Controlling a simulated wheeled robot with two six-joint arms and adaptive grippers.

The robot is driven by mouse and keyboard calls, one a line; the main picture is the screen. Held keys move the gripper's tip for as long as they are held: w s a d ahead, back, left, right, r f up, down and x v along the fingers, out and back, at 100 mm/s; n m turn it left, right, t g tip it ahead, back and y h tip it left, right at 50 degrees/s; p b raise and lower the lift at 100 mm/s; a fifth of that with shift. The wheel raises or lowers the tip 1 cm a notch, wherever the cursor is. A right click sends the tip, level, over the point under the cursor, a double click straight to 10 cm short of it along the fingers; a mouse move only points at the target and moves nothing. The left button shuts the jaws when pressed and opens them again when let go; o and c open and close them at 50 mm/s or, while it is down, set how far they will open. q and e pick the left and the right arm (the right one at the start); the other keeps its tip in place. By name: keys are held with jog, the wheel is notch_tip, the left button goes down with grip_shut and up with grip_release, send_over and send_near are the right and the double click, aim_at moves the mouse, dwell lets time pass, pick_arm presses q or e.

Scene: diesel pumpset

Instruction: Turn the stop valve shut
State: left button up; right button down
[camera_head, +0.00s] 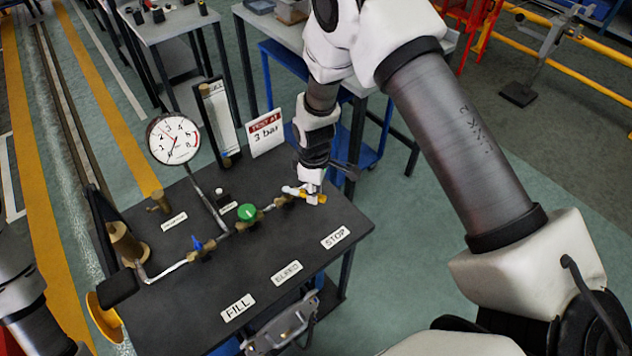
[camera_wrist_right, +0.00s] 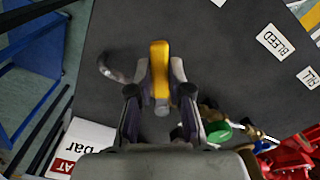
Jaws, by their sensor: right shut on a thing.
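The stop valve's yellow lever (camera_head: 321,198) is at the right end of the pipe line on the dark bench top (camera_head: 290,240), beyond the STOP label (camera_head: 335,237). My right gripper (camera_head: 310,192) reaches down from above and is shut on the lever, hiding part of it and the valve body. In the right wrist view the yellow lever (camera_wrist_right: 160,72) lies between the two fingers (camera_wrist_right: 160,85), with its end sticking out past the fingertips.
A green handwheel (camera_head: 247,212) and a blue handle (camera_head: 197,243) sit on the same pipe. A pressure gauge (camera_head: 173,139) stands behind them. A "TEST AT 3 bar" sign (camera_head: 266,133) stands close behind my right gripper. The bench front, with its labels, is clear.

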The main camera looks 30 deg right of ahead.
jog(key=a+m, duration=0.1)
jog(key=s+a+m, duration=0.1)
jog(key=m, duration=0.1)
jog(key=shift+s+m+p, duration=0.25)
jog(key=shift+m+p, duration=0.05)
jog(key=shift+s+a+f+m, duration=0.15)
jog(key=shift+a+m, duration=0.3)
jog(key=shift+m, duration=0.3)
jog(key=shift+s+a+r+m, duration=0.15)
jog(key=shift+a+m, duration=0.25)
jog(key=shift+m, duration=0.35)
jog(key=shift+f, duration=0.1)
jog(key=c, duration=1.1)
grip_release()
jog(key=shift+a, duration=0.1)
jog(key=shift+w+r, duration=0.1)
jog(key=shift+r, duration=0.1)
notch_tip(320, 180, up, 12)
jog(key=shift+f, duration=0.2)
